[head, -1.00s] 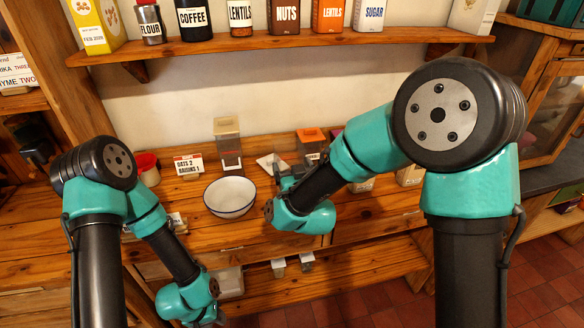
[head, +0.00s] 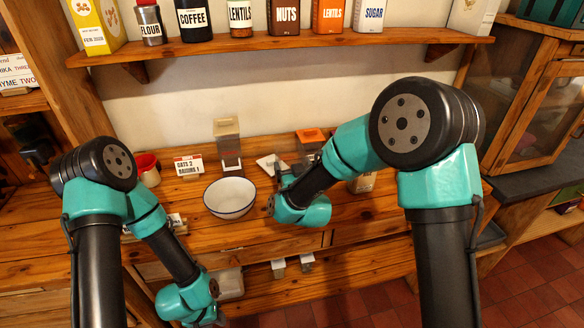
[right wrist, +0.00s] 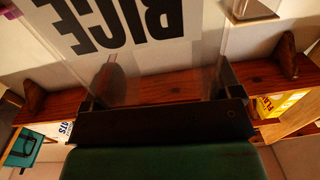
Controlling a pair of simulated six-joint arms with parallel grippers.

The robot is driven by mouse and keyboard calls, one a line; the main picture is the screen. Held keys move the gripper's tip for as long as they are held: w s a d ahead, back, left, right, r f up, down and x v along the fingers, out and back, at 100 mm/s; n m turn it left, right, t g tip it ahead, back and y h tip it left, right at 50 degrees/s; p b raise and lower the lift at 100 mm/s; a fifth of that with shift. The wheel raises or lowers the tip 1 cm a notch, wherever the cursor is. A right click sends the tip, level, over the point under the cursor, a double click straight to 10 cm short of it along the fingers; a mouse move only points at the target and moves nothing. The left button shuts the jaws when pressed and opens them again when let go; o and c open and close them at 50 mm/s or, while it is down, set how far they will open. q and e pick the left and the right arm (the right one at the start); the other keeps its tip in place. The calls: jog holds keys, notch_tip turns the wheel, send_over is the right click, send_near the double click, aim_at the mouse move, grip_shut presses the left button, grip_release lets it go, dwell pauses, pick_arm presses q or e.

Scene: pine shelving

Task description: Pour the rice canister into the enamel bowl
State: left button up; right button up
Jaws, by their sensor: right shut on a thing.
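The white enamel bowl (head: 230,197) with a dark rim stands upright on the wooden counter in the head view; no contents show in it. My right gripper (head: 283,172) is just right of the bowl and above the counter, partly hidden by its own wrist. In the right wrist view it is shut on the clear rice canister (right wrist: 145,45), whose RICE label reads upside down. In the head view I cannot clearly make out the canister behind the gripper. My left gripper (head: 221,320) hangs low by the lower shelf, empty as far as I see; its jaws are too small to read.
A clear canister with dark contents (head: 228,145) stands behind the bowl. An orange-lidded canister (head: 311,137) stands behind my right gripper. Labelled tins line the upper shelf (head: 290,47).

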jog(key=shift+f, duration=0.2)
jog(key=o, duration=1.3)
jog(key=shift+c, duration=0.2)
jog(key=v, duration=1.7)
jog(key=shift+s+f, duration=0.2)
jog(key=shift+d+f, duration=0.1)
jog(key=s+d+f+m+g, duration=0.15)
jog(key=d+f+g, duration=0.25)
jog(key=f, duration=0.5)
jog(key=s+d+f+m+g+h, duration=0.1)
jog(key=s+d+f+g, duration=0.2)
jog(key=f, duration=0.5)
jog(key=d+f+m+g, duration=0.1)
jog(key=d+f+g, duration=0.35)
jog(key=f, duration=0.45)
jog(key=s+d+f+m+g, duration=0.1)
jog(key=s+d+f+g, duration=0.4)
jog(key=s+f, duration=0.2)
jog(key=shift+s, duration=1.1)
